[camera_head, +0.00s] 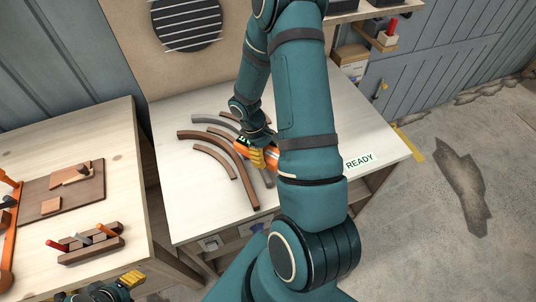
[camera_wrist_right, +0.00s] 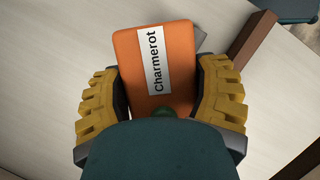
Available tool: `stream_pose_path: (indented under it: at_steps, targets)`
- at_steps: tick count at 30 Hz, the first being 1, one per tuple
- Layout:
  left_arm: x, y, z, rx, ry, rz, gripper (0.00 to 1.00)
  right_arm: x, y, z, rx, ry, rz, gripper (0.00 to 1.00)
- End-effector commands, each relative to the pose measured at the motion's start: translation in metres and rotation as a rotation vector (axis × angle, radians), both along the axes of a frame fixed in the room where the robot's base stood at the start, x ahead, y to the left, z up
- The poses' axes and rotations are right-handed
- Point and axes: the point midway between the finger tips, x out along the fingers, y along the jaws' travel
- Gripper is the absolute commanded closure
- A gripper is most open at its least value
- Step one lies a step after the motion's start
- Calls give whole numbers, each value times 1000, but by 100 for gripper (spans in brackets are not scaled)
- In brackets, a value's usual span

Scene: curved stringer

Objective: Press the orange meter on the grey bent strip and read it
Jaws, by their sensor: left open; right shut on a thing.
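The orange meter (camera_head: 272,151) is between the yellow fingers of my right gripper (camera_head: 257,157), over the curved strips on the white table. In the right wrist view the orange meter (camera_wrist_right: 180,95) carries a white label reading "Charmerot", with my right gripper (camera_wrist_right: 162,100) shut on its sides. A grey strip (camera_head: 267,179) shows just below the gripper; a grey edge (camera_wrist_right: 204,42) shows beside the meter in the wrist view. Contact between meter and strip is hidden, and no reading is legible. My left gripper (camera_head: 131,279) is open and empty at the bottom left.
Several brown curved strips (camera_head: 219,143) lie left of my right gripper. A "READY" label (camera_head: 359,160) is on the table's right side. A wooden bench (camera_head: 95,137) at left holds blocks and a tool rack (camera_head: 90,243). My right arm covers the table's middle.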

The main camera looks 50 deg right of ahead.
Motion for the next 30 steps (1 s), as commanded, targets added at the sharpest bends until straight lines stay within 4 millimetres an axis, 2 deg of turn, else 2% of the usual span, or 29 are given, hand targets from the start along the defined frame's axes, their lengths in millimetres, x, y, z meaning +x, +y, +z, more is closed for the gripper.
stream_pose_path:
  at_steps: [15, 30]
  targets:
    - [0, 0, 29, 0, 0, 0, 53, 0, 0, 39, -1, -1, -1, 70]
    - [0, 0, 30, 0, 0, 0, 53, 0, 0, 41, -1, 0, -1, 70]
